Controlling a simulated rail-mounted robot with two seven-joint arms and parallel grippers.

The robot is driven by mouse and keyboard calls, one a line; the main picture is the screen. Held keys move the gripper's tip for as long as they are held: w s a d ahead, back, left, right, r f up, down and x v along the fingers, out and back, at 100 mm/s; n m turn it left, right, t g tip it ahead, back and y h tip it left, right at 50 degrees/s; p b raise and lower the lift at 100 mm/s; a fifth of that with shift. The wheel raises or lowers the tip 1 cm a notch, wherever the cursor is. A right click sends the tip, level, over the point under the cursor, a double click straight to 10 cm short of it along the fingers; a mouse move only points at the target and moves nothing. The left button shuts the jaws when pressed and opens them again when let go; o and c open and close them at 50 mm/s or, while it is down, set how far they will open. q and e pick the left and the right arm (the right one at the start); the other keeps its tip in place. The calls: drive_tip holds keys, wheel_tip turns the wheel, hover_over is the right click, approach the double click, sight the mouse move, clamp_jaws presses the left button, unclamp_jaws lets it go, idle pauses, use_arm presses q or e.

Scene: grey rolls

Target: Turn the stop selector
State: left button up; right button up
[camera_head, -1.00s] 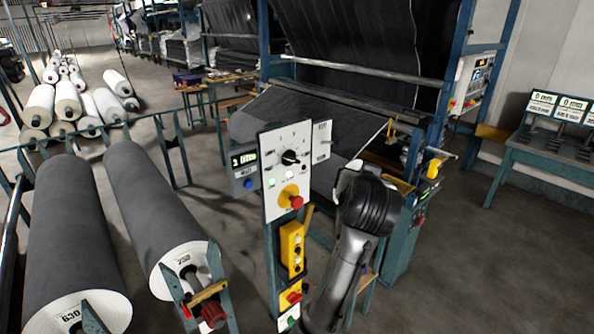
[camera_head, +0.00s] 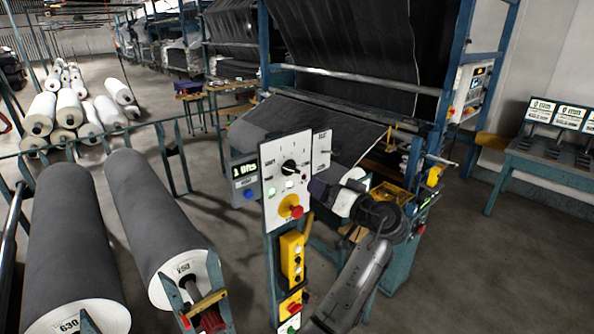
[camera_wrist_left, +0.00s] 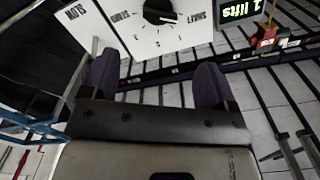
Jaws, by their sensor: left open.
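The selector is a black round knob (camera_head: 289,166) on a white upright panel (camera_head: 272,206), with marks around it. In the left wrist view the knob (camera_wrist_left: 158,12) is at the top edge, partly cut off. My left gripper (camera_head: 318,188) is to the right of the panel in the head view, apart from the knob. Its purple fingers (camera_wrist_left: 156,80) are spread with nothing between them, and the knob is beyond them. My right gripper is not in view.
A small display (camera_head: 245,170) adjoins the panel's left side; it reads "1 lifts" in the left wrist view (camera_wrist_left: 241,8). A red button (camera_head: 296,212) is below the knob. A yellow box (camera_head: 291,257) is lower.

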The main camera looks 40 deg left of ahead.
sight(295, 171)
use_arm(q)
drive_tip(key=a, duration=0.3)
drive_tip(key=a+p, duration=0.1)
drive_tip(key=a, duration=0.2)
drive_tip(key=w+a+p, duration=0.1)
drive_tip(key=a, duration=0.2)
drive_tip(key=shift+a+r, duration=0.1)
drive_tip(key=shift+a, duration=0.25)
drive_tip(key=shift+a+p, duration=0.35)
drive_tip(key=shift+a, duration=0.25)
drive_tip(key=shift+c, duration=0.3)
